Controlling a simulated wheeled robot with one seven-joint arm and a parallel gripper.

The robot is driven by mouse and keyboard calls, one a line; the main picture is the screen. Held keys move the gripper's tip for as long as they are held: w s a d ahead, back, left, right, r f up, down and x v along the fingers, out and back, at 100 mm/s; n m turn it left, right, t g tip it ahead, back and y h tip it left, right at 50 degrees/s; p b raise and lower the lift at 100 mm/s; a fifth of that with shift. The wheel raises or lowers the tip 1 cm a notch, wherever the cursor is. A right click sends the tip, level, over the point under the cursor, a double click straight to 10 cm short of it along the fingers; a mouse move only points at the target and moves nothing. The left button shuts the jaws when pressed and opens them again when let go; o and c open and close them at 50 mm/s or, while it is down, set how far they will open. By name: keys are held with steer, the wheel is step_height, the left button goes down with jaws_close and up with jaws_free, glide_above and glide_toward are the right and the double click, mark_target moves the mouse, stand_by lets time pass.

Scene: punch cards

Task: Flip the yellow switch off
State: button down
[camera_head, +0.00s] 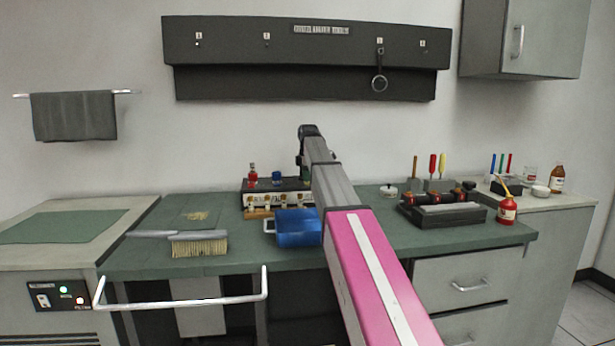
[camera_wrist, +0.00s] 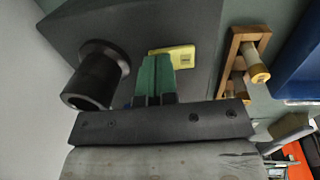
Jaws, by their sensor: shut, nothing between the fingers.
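In the wrist view, a small yellow piece (camera_wrist: 174,55) with a dark label lies on a dark panel (camera_wrist: 190,25); I cannot tell for certain whether it is the yellow switch or its position. My gripper (camera_wrist: 156,60) has green fingers pressed together with nothing between them. Its tips overlap the yellow piece's near side in the picture; contact is unclear. In the head view, a dark unit (camera_head: 263,184) with several pale fittings stands at the back of the bench. My arm hides its right side and my gripper.
A black cylinder (camera_wrist: 96,75) stands left of the fingers. A wooden rack with pale rollers (camera_wrist: 246,58) is to the right, beside a blue bin (camera_head: 297,228). A brush (camera_head: 199,244) lies on the bench front. A panel with lights (camera_head: 57,296) is at lower left.

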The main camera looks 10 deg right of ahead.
mark_target(309, 183)
steer(key=shift+w+f, duration=0.2)
steer(key=shift+f, duration=0.45)
steer(key=shift+s, duration=0.9)
steer(key=shift+r, duration=7.3)
steer(key=f, duration=0.8)
steer(key=w+f, duration=0.1)
steer(key=f, duration=0.3)
steer(key=shift+w+d+f, duration=0.1)
steer(key=shift+d+f, duration=0.1)
steer(key=shift+f, duration=0.45)
